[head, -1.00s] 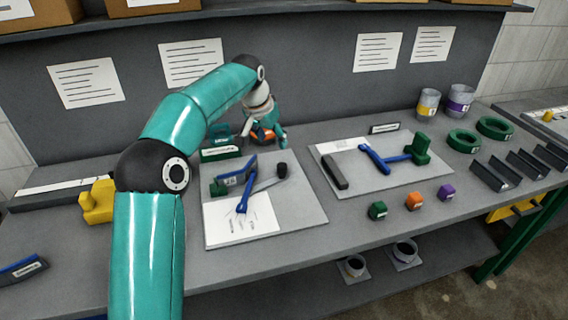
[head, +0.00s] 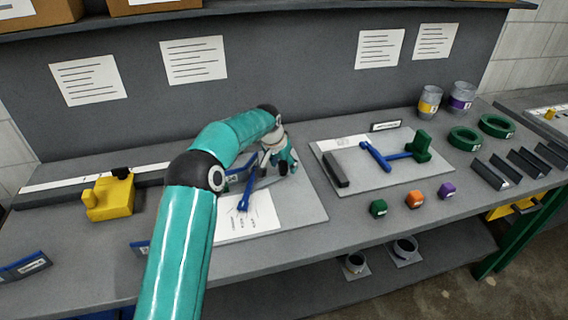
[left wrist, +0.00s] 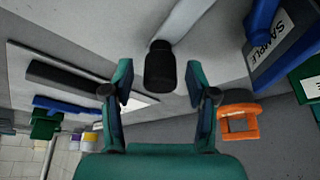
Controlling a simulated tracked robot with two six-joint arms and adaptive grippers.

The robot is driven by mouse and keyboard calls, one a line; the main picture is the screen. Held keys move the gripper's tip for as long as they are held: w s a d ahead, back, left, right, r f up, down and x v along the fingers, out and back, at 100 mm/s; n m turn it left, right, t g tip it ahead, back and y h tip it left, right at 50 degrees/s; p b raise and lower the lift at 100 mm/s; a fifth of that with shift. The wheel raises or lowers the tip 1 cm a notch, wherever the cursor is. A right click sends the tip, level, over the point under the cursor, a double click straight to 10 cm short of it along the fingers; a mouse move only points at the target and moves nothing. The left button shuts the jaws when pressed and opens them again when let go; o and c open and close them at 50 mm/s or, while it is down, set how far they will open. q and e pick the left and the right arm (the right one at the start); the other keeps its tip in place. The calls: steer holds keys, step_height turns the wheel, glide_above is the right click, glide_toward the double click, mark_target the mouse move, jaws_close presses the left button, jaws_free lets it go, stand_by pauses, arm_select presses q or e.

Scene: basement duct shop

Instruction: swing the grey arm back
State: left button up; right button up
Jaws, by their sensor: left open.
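The grey arm (left wrist: 188,20) with its black knob (left wrist: 160,68) shows in the left wrist view. In the head view it is mostly hidden behind my left gripper (head: 288,164). In the left wrist view my left gripper (left wrist: 159,80) is open, with one finger on each side of the black knob; I cannot tell whether either touches it. A blue part labelled SAMPLE (left wrist: 275,40) stands right of the arm. A blue handle (head: 244,195) lies on the left board (head: 306,208). My right gripper is in neither view.
A second board (head: 375,182) carries a dark bar (head: 336,170), a blue handle (head: 376,157) and a green block (head: 421,145). Small green, orange and purple cubes (head: 414,199) sit in front. A yellow block (head: 108,198) stands at left. An orange part (left wrist: 238,120) is beside the right finger.

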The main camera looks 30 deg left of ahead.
arm_select(q)
steer(key=shift+c, duration=0.2)
jaws_close()
steer(key=shift+s+a, duration=0.1)
